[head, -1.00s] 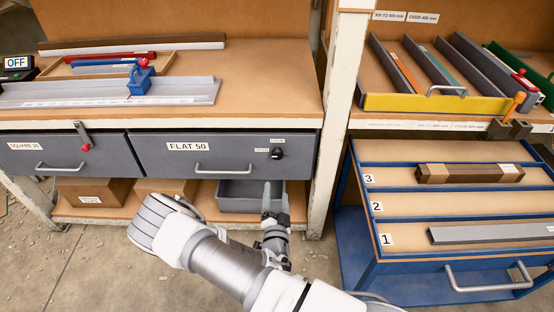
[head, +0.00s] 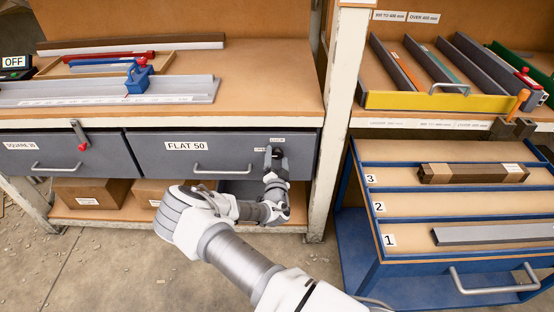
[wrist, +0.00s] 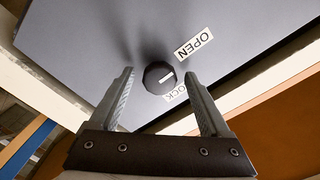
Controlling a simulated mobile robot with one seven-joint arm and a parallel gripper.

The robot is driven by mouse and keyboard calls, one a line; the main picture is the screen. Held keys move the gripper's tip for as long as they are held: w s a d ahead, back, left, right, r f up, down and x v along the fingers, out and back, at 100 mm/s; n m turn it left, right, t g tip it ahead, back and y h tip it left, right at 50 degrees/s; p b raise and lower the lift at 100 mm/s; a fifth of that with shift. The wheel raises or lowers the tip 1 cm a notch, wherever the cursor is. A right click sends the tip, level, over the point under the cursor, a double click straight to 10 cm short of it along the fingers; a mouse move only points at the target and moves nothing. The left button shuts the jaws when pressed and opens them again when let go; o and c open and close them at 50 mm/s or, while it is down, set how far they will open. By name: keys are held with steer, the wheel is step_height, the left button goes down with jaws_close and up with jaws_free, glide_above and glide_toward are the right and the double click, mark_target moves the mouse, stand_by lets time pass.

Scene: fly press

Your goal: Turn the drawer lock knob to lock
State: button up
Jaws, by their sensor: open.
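The lock knob (wrist: 159,77) is a round black knob with a white pointer mark, on the grey drawer front (head: 220,148) labelled FLAT 50. In the wrist view the mark points toward the OPEN label (wrist: 194,43); the LOCK label (wrist: 175,96) is partly hidden by a finger. My gripper (wrist: 158,90) is open, its two fingers on either side of the knob with gaps, not visibly touching it. In the head view my gripper (head: 274,155) is in front of the drawer's right part and hides the knob.
The drawer handle (head: 222,172) is left of my gripper. A white post (head: 337,120) stands close on the right. The bench top (head: 265,85) is above. A blue cart (head: 365,240) with several shelves stands to the right.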

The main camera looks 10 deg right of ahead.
jaws_close()
stand_by(0.4)
